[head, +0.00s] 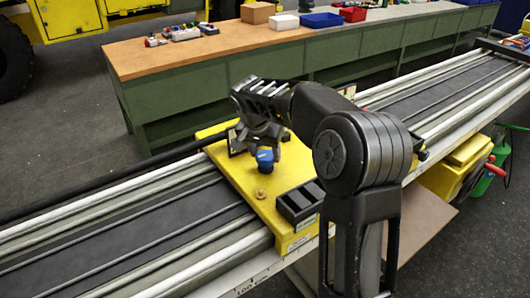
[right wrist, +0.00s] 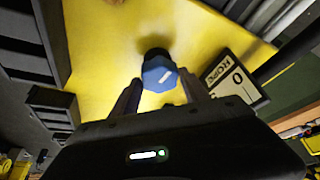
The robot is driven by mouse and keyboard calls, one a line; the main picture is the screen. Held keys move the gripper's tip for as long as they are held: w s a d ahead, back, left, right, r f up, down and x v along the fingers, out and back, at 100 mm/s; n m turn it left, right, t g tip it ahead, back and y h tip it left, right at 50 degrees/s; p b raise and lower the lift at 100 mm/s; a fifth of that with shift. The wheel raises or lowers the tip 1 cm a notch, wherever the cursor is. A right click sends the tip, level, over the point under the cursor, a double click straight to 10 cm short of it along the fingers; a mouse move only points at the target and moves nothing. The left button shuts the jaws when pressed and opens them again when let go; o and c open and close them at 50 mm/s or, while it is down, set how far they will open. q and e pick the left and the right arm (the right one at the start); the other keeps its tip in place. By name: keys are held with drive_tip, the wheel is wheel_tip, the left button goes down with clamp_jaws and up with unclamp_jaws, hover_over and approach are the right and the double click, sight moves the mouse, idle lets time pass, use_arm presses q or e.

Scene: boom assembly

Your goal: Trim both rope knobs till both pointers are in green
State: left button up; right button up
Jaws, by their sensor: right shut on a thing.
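A blue rope knob (head: 265,157) with a white mark on top stands on the yellow plate (head: 236,172). My right gripper (head: 262,142) reaches down over it. In the right wrist view the knob (right wrist: 160,75) sits between the two fingers of the gripper (right wrist: 160,92), which is shut on it. Beside it is a black-framed white panel (right wrist: 235,82) lettered "ROPE" with a round mark; its pointer and any green band cannot be made out. My right arm hides part of the plate, and no second knob shows clearly. My left gripper is not in view.
A small brass fitting (head: 262,194) and a black slotted block (head: 300,202) sit on the plate near the knob. Long grey rails run left and right. A green bench (head: 232,82) with small items stands behind.

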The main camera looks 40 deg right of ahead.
drive_tip(key=shift+n, duration=0.4)
drive_tip(key=shift+s+d+n+t+y+b, duration=0.1)
drive_tip(key=shift+n+t+y+b, duration=0.45)
drive_tip(key=shift+n, duration=0.65)
drive_tip(key=n, duration=0.2)
drive_tip(key=shift+d+n+t+y, duration=0.1)
drive_tip(key=shift+n+t+y, duration=0.15)
drive_tip(key=shift+n+t, duration=0.15)
drive_tip(key=n+y, duration=0.1)
drive_tip(key=n, duration=0.1)
drive_tip(key=n+y, duration=0.1)
drive_tip(key=n, duration=0.2)
drive_tip(key=shift+d, duration=0.15)
drive_tip(key=shift+n+y, duration=0.9)
drive_tip(key=shift+n, duration=1.5)
drive_tip(key=o, duration=1.4)
drive_tip(key=shift+c, duration=0.2)
